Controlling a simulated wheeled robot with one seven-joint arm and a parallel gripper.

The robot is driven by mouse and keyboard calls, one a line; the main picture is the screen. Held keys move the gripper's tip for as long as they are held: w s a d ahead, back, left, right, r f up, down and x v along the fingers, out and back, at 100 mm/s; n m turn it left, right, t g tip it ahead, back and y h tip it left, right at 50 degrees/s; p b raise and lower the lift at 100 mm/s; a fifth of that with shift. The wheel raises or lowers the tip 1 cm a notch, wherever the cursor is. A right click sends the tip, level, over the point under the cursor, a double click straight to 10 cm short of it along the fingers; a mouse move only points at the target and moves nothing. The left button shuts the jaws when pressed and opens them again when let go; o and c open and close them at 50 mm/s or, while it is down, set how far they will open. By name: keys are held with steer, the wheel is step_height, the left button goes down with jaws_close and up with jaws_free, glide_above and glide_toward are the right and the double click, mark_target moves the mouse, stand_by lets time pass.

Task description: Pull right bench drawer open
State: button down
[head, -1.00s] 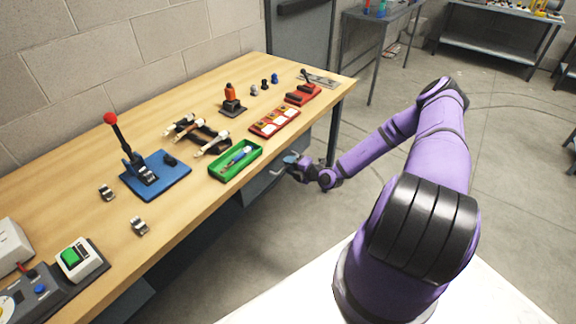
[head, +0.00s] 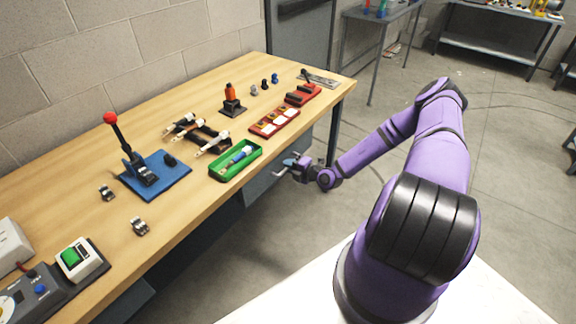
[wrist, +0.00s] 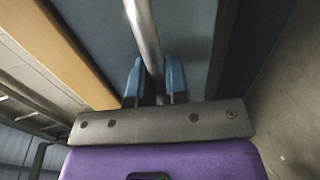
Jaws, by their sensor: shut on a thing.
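The right bench drawer (head: 258,187) is a grey front under the wooden bench top, near its right end. Its bar handle (wrist: 142,28) is a light metal rod, seen close in the wrist view. My gripper (wrist: 155,82) has its two blue fingers on either side of the rod and is shut on it. In the head view my gripper (head: 284,170) is at the drawer front, just below the bench edge. The drawer looks close to flush; any small gap is too hard to tell. My fingers and wrist partly hide the handle in the head view.
The wooden bench top (head: 75,185) carries a green tray (head: 213,175), a blue-based lever press (head: 165,190) and red fixtures (head: 275,122) above the drawer. A bench leg (head: 335,132) stands right of my gripper. The concrete floor (head: 345,215) in front of the drawer is clear.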

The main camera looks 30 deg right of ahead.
steer(key=f+v, duration=0.2)
steer(key=v, duration=1)
steer(key=s+f+v, duration=0.1)
steer(key=f+v, duration=0.2)
steer(key=v, duration=1)
steer(key=shift+s+d, duration=0.2)
steer(key=shift+s, duration=0.05)
steer(key=shift+f, duration=0.15)
steer(key=c, duration=1.1)
jaws_free()
steer(key=v, duration=1)
steer(key=shift+s+d, duration=0.1)
steer(key=shift+s, duration=0.25)
